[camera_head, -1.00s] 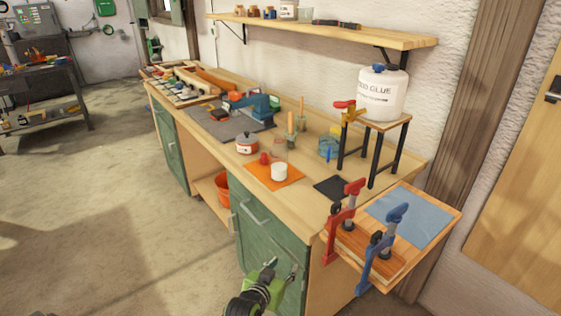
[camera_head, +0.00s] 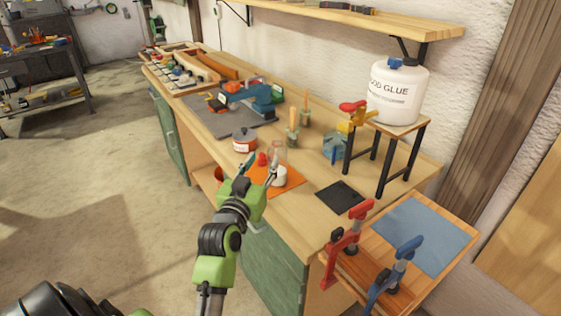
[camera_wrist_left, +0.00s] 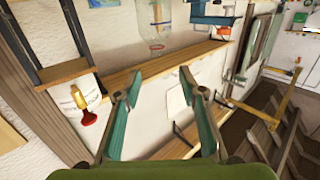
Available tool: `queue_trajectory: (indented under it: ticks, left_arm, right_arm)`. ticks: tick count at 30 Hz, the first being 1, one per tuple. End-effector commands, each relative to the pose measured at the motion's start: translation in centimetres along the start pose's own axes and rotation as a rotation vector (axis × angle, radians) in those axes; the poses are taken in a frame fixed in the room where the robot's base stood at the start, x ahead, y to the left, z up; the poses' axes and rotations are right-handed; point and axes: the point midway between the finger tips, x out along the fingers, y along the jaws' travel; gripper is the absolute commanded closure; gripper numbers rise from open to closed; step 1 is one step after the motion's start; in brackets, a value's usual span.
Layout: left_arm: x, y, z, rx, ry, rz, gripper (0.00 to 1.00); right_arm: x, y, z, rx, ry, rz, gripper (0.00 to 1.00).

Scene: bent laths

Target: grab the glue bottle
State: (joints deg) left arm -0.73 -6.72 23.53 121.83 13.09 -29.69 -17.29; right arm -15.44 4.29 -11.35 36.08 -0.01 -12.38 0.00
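A large white tub labelled as glue (camera_head: 398,92) with a blue cap stands on a small wooden stand (camera_head: 400,128) at the right of the bench. A clear bottle (camera_head: 278,151) stands near the orange mat (camera_head: 290,187), with a small red piece (camera_head: 262,159) and a white cup (camera_head: 279,175) close by. A clear bottle-like shape also shows in the left wrist view (camera_wrist_left: 154,22). My left gripper (camera_head: 259,164) is in front of the mat in the head view, partly covering it. In the left wrist view its fingers (camera_wrist_left: 160,72) are apart with nothing held. My right gripper is out of view.
A red-brown pot (camera_head: 244,141) and brushes in holders (camera_head: 293,127) stand behind the gripper. A yellow-and-red clamp (camera_head: 355,115) sits at the stand. Red (camera_head: 348,243) and blue (camera_head: 397,272) clamps stand upright at the bench's near right end. A shelf (camera_head: 370,22) overhangs the back.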

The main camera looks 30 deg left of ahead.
Motion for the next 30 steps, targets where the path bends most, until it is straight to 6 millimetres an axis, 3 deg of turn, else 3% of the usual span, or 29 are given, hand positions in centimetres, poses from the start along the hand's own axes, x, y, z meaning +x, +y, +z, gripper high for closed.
queue_trajectory:
  ticks: [10, 14, 22, 30]
  left_arm:
    - [6.4, 0.1, -0.1, 0.0, -0.001, 0.001, 0.62]
    - [7.5, 0.1, 0.0, 0.0, -0.001, 0.0, 0.62]
    - [9.8, 0.3, -0.1, -0.001, -0.001, 0.001, 0.62]
    - [12.7, 0.5, 0.2, 0.0, -0.002, 0.001, 0.62]
  right_arm:
    - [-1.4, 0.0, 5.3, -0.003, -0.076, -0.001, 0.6]
    - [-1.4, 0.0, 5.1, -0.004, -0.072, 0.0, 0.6]
    - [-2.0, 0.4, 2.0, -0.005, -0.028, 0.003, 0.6]
    - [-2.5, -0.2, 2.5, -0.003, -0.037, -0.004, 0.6]
